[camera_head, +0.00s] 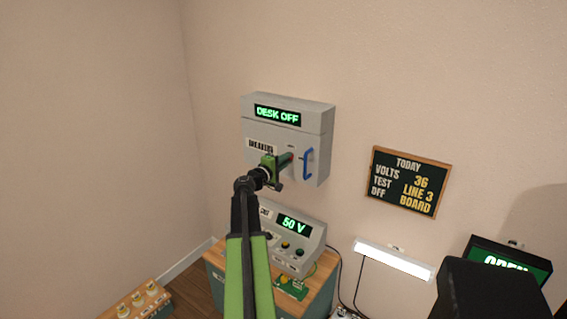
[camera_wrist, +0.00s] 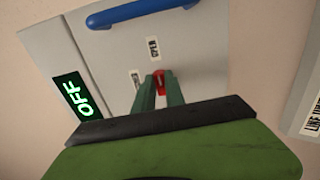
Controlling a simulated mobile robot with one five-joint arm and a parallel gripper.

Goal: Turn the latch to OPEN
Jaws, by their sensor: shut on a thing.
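The latch is a small red knob (camera_wrist: 158,78) on the front of the grey wall box (camera_head: 318,118), left of the blue handle (camera_head: 308,164). In the wrist view it shows between my two green fingers. My gripper (camera_head: 288,159) is shut on the red latch, with one finger (camera_wrist: 144,94) and the other (camera_wrist: 175,90) on either side of it. Two small white labels lie close to the latch, one beside (camera_wrist: 135,77) and one beyond it (camera_wrist: 153,48); their print is too small to read. The fingers hide part of the latch.
The box's display (camera_head: 278,115) reads DESK OFF. Below stands a desk console (camera_head: 310,240) showing 50 V. A blackboard (camera_head: 409,182) hangs to the right, above a lit lamp (camera_head: 394,260). A dark sign (camera_head: 510,260) is at lower right. The wall left of the box is bare.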

